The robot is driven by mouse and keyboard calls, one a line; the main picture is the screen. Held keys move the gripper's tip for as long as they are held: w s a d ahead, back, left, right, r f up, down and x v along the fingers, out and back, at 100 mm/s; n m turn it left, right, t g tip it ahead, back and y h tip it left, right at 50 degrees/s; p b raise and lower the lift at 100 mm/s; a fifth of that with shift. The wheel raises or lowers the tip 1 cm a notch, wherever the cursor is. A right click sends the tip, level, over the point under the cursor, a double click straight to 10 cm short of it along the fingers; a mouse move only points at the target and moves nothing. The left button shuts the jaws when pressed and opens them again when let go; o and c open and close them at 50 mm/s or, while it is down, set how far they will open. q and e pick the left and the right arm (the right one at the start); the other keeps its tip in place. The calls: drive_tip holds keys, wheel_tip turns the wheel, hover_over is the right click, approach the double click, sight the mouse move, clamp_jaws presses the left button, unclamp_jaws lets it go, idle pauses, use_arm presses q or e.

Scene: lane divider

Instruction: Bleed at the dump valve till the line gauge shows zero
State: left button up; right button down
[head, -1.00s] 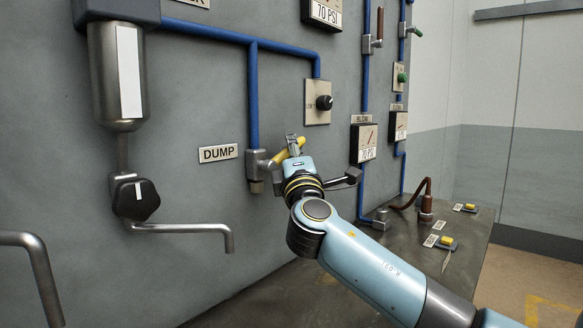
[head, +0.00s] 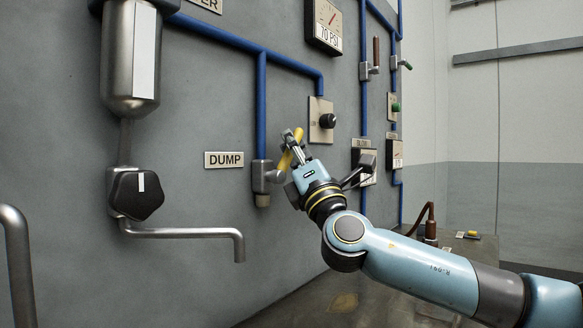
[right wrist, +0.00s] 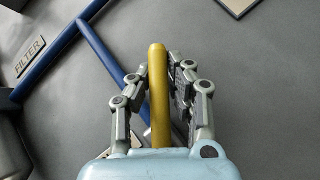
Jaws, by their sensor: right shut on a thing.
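The dump valve (head: 262,178) sits at the foot of a blue pipe, right of the DUMP label (head: 224,160). Its yellow handle (head: 285,160) slants steeply up to the right. My right gripper (head: 293,150) is shut on this handle. In the right wrist view the yellow handle (right wrist: 159,95) stands between the two fingers of my right gripper (right wrist: 160,85). A white gauge (head: 326,24) with a red needle and a 70 PSI plate is at the top. Another gauge lower right is partly hidden by my arm. I cannot tell which is the line gauge. My left gripper is not in view.
A black knob (head: 327,121) on a plate is just above my right gripper. A filter bowl (head: 131,60), a black hexagonal knob (head: 137,194) and a bent spout (head: 200,233) are at left. A dark bench (head: 330,305) lies below.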

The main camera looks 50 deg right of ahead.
drive_tip(key=shift+a+n+t+y+b, duration=0.25)
drive_tip(key=shift+n+t+y+b, duration=0.3)
drive_tip(key=shift+n+y, duration=0.55)
drive_tip(key=shift+a+r+n+t+y+b, duration=0.25)
drive_tip(key=shift+n+y, duration=0.25)
drive_tip(key=shift+n, duration=0.4)
drive_tip(key=c, duration=1.2)
unclamp_jaws()
drive_tip(key=shift+r, duration=0.1)
drive_tip(key=shift+r, duration=0.1)
wheel_tip(320, 180, up, 10)
drive_tip(key=shift+f, duration=0.15)
drive_tip(key=shift+c, duration=0.2)
